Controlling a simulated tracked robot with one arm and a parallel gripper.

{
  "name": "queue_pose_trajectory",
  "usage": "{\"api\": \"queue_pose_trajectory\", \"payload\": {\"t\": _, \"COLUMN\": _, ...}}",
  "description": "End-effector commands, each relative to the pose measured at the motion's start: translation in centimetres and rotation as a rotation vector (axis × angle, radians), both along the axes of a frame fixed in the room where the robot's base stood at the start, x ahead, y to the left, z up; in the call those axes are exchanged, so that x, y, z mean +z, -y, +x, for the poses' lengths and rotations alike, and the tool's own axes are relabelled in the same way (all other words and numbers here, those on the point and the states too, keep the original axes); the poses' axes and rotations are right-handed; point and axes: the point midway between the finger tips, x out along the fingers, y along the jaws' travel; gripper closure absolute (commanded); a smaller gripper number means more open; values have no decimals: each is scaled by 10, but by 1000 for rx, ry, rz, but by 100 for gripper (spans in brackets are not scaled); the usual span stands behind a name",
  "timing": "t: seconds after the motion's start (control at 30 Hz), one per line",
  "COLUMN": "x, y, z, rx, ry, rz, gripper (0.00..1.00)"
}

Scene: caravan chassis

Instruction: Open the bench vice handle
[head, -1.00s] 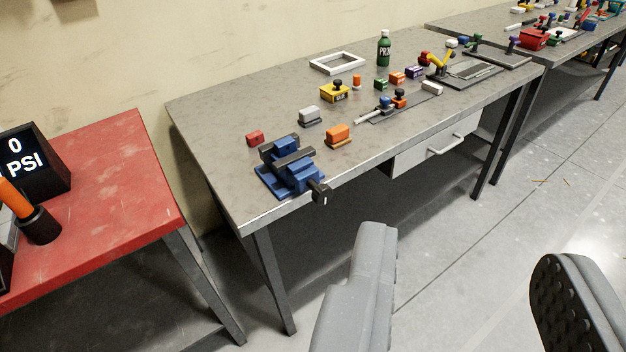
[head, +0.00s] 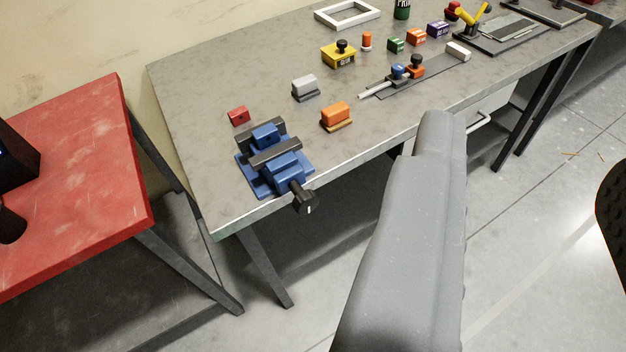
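The blue bench vice (head: 285,172) stands at the near left corner of the grey workbench (head: 220,90), with dark jaw bars across it. Its handle (head: 305,201) is a black knob with a white mark, sticking out past the bench's front edge. My gripper (head: 520,165) is wide open and empty. Its left grey finger rises through the middle of the view, to the right of the handle and clear of it in the picture. The right finger shows only partly at the right edge.
A red table (head: 90,180) stands left of the bench, with a gap between. An orange block (head: 336,116), a grey block (head: 305,87), a small red block (head: 238,117) and a yellow box (head: 339,54) lie behind the vice.

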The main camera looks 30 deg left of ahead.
Motion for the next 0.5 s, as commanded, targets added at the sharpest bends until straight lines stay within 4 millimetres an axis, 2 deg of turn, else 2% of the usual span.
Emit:
{"api": "queue_pose_trajectory", "payload": {"t": 0.27, "x": 0, "y": 0, "z": 0, "rx": 0, "ry": 0, "rz": 0, "gripper": 64}}
{"api": "queue_pose_trajectory", "payload": {"t": 0.3, "x": 0, "y": 0, "z": 0, "rx": 0, "ry": 0, "rz": 0, "gripper": 61}}
{"api": "queue_pose_trajectory", "payload": {"t": 0.4, "x": 0, "y": 2, "z": 4, "rx": -5, "ry": 2, "rz": -5, "gripper": 35}}
{"api": "queue_pose_trajectory", "payload": {"t": 0.5, "x": -5, "y": 11, "z": 22, "rx": -27, "ry": 12, "rz": -36, "gripper": 35}}
